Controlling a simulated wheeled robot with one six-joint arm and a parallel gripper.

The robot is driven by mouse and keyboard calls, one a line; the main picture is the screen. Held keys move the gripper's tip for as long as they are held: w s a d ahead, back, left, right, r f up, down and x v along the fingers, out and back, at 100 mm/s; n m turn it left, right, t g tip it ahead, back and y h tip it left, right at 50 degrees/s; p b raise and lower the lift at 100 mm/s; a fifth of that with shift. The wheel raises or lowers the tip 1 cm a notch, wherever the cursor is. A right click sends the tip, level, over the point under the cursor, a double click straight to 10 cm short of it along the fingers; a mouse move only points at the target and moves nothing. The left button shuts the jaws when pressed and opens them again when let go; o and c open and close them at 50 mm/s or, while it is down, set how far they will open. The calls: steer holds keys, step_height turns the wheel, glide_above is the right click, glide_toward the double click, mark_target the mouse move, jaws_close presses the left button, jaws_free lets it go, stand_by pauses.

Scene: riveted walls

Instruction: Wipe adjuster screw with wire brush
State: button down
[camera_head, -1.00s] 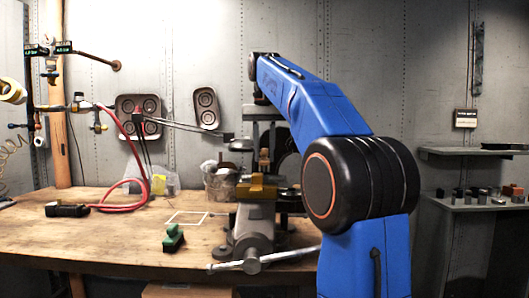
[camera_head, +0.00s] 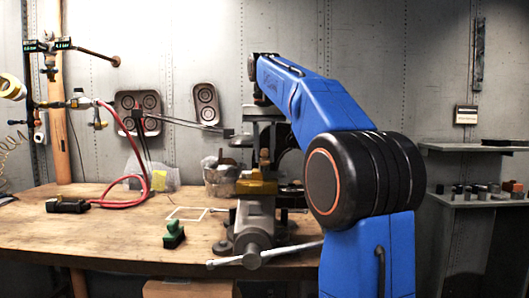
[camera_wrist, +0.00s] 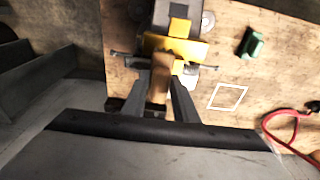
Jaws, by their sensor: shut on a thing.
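My gripper (camera_wrist: 165,95) is shut on a tan wooden piece, which looks like the handle of the wire brush (camera_wrist: 160,80). In the head view the brush (camera_head: 264,157) shows as a small brown piece above the vise. A yellow part (camera_wrist: 188,48) is clamped in the grey vise (camera_head: 254,222), and it also shows in the head view (camera_head: 257,187). The far end of the brush is at or just above the yellow part; I cannot tell whether they touch. I cannot make out the adjuster screw; the brush and fingers may cover it.
A green-and-black block (camera_head: 174,235) and a white square outline (camera_head: 188,214) lie left of the vise on the wooden bench (camera_head: 110,235). A red hose (camera_head: 125,205), a black tool (camera_head: 68,206) and a clear bag (camera_head: 222,180) are farther off. The vise handle (camera_head: 290,250) sticks out in front.

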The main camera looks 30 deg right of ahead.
steer(key=shift+d, duration=0.1)
steer(key=shift+s+d+r, duration=0.1)
steer(key=shift+s+d, duration=0.4)
steer(key=shift+d, duration=0.2)
steer(key=shift+s+d, duration=0.45)
steer(key=shift+d, duration=0.2)
steer(key=shift+s+d, duration=0.45)
steer(key=shift+d, duration=0.25)
steer(key=shift+s+d, duration=0.45)
steer(key=shift+d, duration=0.2)
steer(key=shift+f, duration=0.3)
steer(key=shift+w+a+f, duration=0.1)
steer(key=shift+w+a, duration=0.4)
steer(key=shift+a, duration=0.25)
steer(key=shift+w+a+f, duration=0.1)
steer(key=shift+w+a, duration=0.4)
steer(key=shift+a, duration=0.25)
steer(key=shift+w+a+r, duration=0.1)
steer(key=shift+w+a, duration=0.35)
steer(key=shift+a, duration=0.15)
steer(key=shift+w+a, duration=0.4)
steer(key=shift+a, duration=0.2)
